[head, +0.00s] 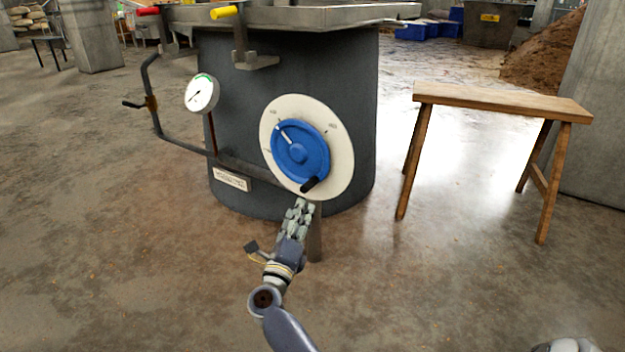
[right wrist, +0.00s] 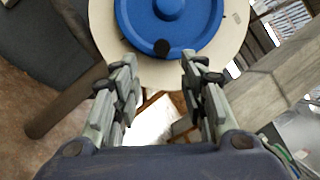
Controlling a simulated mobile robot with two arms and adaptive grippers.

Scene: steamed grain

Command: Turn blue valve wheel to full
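The blue valve wheel (head: 300,150) sits on a round cream dial plate (head: 340,150) on the front of a dark cylindrical vessel (head: 240,110). A white pointer mark lies at the wheel's upper left, and a black handle knob (head: 309,184) sticks out at its lower right. My right gripper (head: 302,204) is just below the knob in the head view. In the right wrist view the wheel (right wrist: 168,22) and its knob (right wrist: 161,47) are ahead of the fingers, and the gripper (right wrist: 160,62) is open with nothing between its fingertips.
A white pressure gauge (head: 201,93) and a bent dark pipe (head: 152,95) stand left of the wheel. Red (head: 148,11) and yellow (head: 224,12) handles are above. A wooden bench (head: 500,101) stands at right. The floor in front is clear.

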